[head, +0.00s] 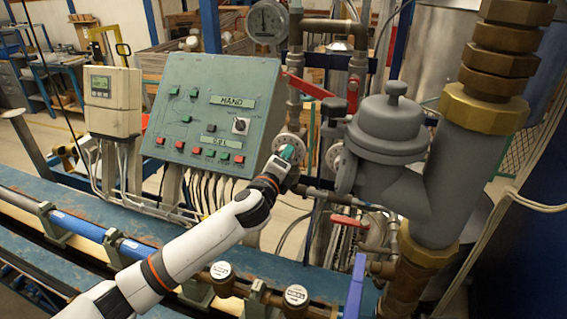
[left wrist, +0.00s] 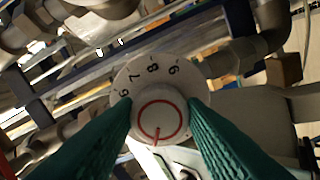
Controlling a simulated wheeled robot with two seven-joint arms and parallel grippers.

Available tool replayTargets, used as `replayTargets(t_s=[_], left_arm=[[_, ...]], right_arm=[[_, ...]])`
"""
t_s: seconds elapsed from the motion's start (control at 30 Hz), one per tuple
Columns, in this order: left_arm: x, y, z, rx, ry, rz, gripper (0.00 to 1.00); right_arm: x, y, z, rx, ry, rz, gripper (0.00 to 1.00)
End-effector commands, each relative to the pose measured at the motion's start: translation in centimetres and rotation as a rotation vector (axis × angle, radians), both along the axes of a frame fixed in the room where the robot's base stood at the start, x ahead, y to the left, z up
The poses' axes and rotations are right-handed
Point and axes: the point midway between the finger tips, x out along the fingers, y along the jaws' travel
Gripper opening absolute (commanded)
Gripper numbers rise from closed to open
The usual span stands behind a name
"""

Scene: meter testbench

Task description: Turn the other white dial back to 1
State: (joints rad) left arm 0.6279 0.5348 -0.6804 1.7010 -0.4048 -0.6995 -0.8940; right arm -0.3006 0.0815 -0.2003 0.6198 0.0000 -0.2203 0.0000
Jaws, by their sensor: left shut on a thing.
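A white dial (head: 291,138) with numbers around its rim sits on the pipework just right of the green control panel. My left gripper (head: 287,153) has its teal fingers shut on this dial's knob. In the left wrist view, the fingers (left wrist: 160,118) hold both sides of the white knob (left wrist: 158,107), which has a red ring and a red line pointing down in the picture. A second white dial (head: 334,155) is to the right, partly behind the grey meter body.
The grey meter body (head: 389,128) and thick brass-fitted pipe (head: 455,165) stand close on the right. The green control panel (head: 213,112) is on the left. Red-handled valves (head: 308,85) and a round gauge (head: 267,22) are above. Pipes run along the bench below.

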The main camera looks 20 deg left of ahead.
Motion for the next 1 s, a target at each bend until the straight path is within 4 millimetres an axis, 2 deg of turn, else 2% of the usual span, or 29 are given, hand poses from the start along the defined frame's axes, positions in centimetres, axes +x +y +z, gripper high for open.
replayTargets(t_s=[0.6,1.0], left_arm=[[0.0,0.0,0.0,-0.578,0.021,0.002,0.15],[0.0,0.0,0.0,-0.823,0.030,0.001,0.15]], right_arm=[[0.0,0.0,-1.4,0.000,-0.001,0.000,0.59],[0.0,0.1,-1.7,0.001,-0.001,-0.001,0.59]])
